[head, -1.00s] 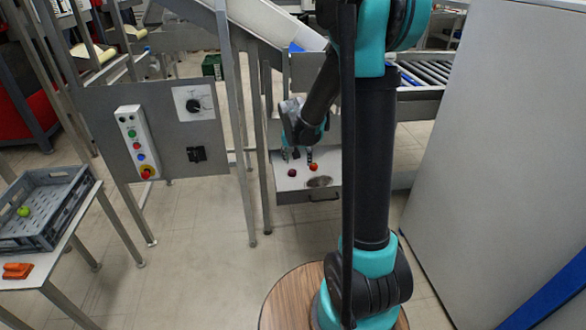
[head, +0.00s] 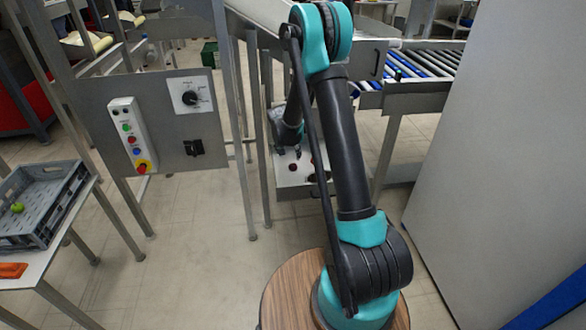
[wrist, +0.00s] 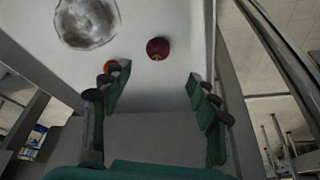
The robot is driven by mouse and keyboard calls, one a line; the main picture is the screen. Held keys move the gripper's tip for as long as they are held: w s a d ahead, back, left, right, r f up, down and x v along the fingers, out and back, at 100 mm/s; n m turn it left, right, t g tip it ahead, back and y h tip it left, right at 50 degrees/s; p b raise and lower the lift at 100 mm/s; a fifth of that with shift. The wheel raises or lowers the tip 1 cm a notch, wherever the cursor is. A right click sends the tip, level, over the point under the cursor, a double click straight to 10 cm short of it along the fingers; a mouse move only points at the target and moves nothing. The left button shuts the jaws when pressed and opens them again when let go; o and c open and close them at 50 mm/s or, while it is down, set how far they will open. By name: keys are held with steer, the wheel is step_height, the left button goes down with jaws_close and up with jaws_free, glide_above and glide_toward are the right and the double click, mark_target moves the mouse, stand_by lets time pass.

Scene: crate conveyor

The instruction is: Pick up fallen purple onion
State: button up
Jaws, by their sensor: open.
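The purple onion (head: 293,167) lies on a pale tray (head: 290,182) below the conveyor in the head view. In the wrist view the onion (wrist: 158,48) is a dark round shape on the light surface, beyond my fingertips and between their lines. My gripper (wrist: 153,85) is open and empty, with a finger on each side. It does not touch the onion in the wrist view. In the head view my gripper (head: 288,151) is small, just above the onion.
A red item (wrist: 113,67) is partly hidden behind my left finger. A mottled grey round patch (wrist: 87,20) lies farther left on the tray. Metal posts and a control panel (head: 160,125) stand left. A grey crate (head: 68,200) sits on a side table. A large grey cabinet (head: 490,150) stands right.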

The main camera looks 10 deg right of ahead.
mark_target(293, 165)
steer(key=x, duration=0.3)
steer(key=shift+w+f, duration=0.15)
steer(key=shift+f, duration=0.2)
steer(key=shift+s+d+x, duration=0.1)
steer(key=shift+s+x, duration=0.05)
steer(key=shift+x, duration=1.3)
steer(key=shift+s+d+x, duration=0.1)
steer(key=shift+s+x, duration=0.05)
steer(key=shift+x, duration=1.3)
steer(key=shift+f, duration=0.1)
steer(key=shift+c, duration=0.3)
steer(key=c, duration=1.1)
